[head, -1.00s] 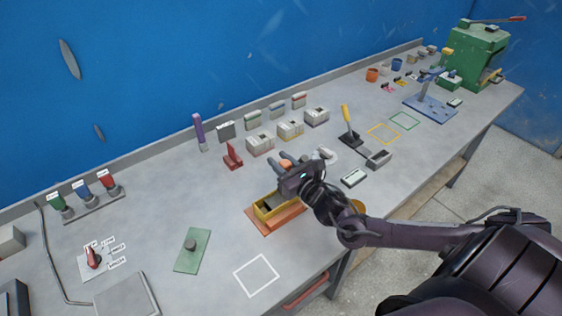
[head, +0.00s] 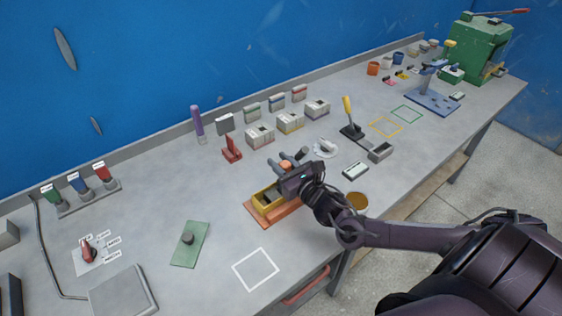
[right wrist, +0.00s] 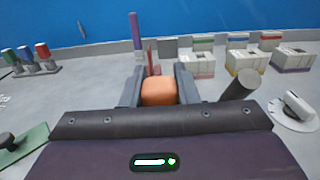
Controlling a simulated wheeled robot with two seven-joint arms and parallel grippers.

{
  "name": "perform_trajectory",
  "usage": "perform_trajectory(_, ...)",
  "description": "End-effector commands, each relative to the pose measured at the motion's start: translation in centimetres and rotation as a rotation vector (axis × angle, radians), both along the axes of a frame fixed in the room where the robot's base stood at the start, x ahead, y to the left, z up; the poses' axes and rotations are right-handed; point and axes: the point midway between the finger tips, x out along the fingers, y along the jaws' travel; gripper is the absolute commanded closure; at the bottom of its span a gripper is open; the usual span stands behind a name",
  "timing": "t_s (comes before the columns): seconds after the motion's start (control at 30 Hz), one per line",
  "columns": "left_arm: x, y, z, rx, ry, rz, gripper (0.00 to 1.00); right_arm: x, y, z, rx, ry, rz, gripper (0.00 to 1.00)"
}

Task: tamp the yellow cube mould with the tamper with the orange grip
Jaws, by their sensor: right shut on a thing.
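The yellow mould (head: 259,205) sits on an orange-brown base (head: 281,215) near the table's front middle. It is open at the top and dark inside. My right gripper (head: 288,168) is at the mould's right rear side, shut on the tamper's orange grip (head: 285,164). In the right wrist view the orange grip (right wrist: 158,92) sits between the two fingers. The tamper's lower part is hidden by the gripper, so I cannot tell whether its foot touches the mould's contents. My left gripper is not in view.
A dark cylinder (head: 301,153) and a white round dial (head: 325,148) stand close behind my gripper. A red stand (head: 232,151) and several grey-white boxes (head: 290,123) are further back. A green mat (head: 189,244) lies left. The white-outlined square (head: 255,268) in front is clear.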

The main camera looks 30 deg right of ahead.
Motion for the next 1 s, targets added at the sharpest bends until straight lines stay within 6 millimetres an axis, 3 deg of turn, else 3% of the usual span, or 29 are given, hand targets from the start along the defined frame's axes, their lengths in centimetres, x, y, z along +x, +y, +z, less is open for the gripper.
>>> perform_trajectory(0.27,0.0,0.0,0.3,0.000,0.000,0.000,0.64,0.1,0.0,0.4,0.000,-0.003,0.000,0.96)
perform_trajectory(0.7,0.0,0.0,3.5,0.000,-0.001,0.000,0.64,0.0,0.0,3.7,0.000,-0.003,0.000,0.96)
perform_trajectory(1.0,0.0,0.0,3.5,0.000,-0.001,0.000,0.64,0.0,0.0,3.8,0.000,-0.003,0.000,0.96)
